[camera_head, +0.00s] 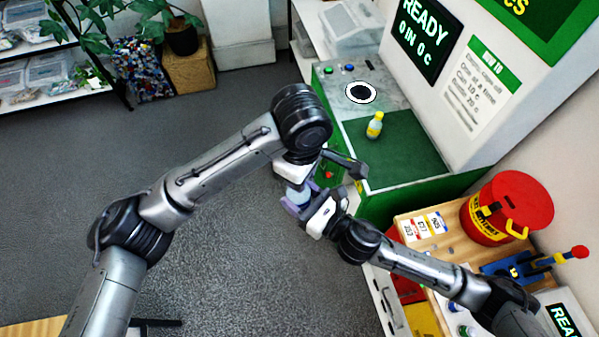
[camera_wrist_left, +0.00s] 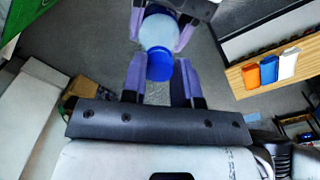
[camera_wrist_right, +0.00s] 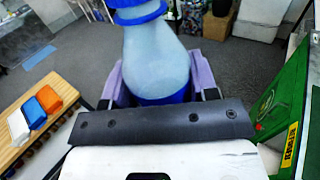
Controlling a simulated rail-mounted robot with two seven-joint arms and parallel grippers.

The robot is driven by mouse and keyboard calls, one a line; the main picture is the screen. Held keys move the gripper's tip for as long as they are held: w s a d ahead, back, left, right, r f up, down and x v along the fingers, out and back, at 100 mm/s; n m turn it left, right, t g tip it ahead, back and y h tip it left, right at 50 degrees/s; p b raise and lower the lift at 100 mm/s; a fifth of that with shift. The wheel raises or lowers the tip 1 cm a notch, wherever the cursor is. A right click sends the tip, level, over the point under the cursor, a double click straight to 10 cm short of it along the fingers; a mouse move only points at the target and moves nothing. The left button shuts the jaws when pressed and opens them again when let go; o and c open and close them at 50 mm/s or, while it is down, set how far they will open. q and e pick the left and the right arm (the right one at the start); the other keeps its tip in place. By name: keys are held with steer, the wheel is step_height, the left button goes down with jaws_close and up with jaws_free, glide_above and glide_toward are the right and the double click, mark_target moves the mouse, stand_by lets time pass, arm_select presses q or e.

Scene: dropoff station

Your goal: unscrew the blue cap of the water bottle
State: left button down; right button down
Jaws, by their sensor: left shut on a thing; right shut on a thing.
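The water bottle (camera_head: 299,194) is held in the air between my two grippers, mostly hidden in the head view. Its pale, translucent body (camera_wrist_right: 157,62) tapers toward the blue cap in the right wrist view; a blue band circles it between my right fingers. The blue cap (camera_wrist_left: 160,66) sits on the bottle's end, between my left gripper's purple fingers (camera_wrist_left: 161,80). My left gripper is shut on the cap. My right gripper (camera_head: 294,207) is shut on the bottle body; its purple fingers (camera_wrist_right: 160,84) flank the body. Whether cap and neck are apart cannot be told.
A wooden table with a red container (camera_head: 507,207) and a blue device (camera_head: 518,268) is at right, under my right arm. Open grey floor (camera_head: 230,245) lies below the grippers.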

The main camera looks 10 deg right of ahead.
arm_select(q)
steer(key=shift+a+r, duration=0.1)
steer(key=shift+r, duration=0.1)
stand_by(0.7)
steer(key=shift+r, duration=0.9)
steer(key=shift+r, duration=0.1)
